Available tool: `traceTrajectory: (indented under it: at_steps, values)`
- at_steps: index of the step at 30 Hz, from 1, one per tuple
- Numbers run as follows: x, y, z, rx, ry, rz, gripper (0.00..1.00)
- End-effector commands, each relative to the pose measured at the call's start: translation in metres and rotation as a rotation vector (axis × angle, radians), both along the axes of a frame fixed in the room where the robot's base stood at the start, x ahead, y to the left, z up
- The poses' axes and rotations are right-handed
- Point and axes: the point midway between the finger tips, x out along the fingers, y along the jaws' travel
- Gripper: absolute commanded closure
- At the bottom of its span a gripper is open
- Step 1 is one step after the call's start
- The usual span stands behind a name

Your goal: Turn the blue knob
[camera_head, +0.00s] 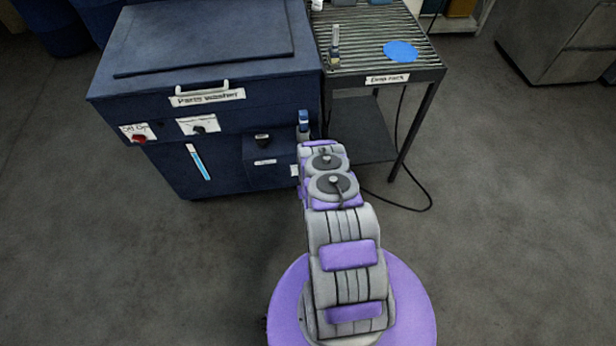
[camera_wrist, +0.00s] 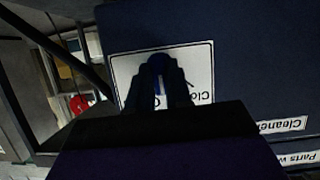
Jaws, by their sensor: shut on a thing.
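The blue knob (camera_wrist: 158,60) shows in the wrist view in front of a white label plate (camera_wrist: 200,62), on which parts of upside-down words can be read. My gripper (camera_wrist: 158,88) is shut on the knob, with one dark finger on each side of it. The fingers cover much of the knob and part of the plate, so how far it is turned is hard to tell. In the head view my arm reaches to the right front corner of the dark blue parts washer (camera_head: 240,115), and my arm hides the fingers there.
The drip rack (camera_head: 432,72) stands right of the washer, with a blue disc (camera_head: 400,50) on top and a black cable (camera_head: 425,205) on the floor beside it. A red knob (camera_head: 139,139) is on the washer's front left. Floor at left and right is clear.

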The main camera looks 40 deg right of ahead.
Motion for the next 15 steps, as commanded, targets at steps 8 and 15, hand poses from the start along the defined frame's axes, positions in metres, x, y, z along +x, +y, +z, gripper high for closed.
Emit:
traceTrajectory:
  at_steps: [8, 15]
  values:
    - [0.0019, 0.0047, -0.0031, -0.222, 0.139, 0.003, 1.0]
    - [0.003, 0.0062, -0.0044, -0.387, 0.238, 0.001, 1.0]
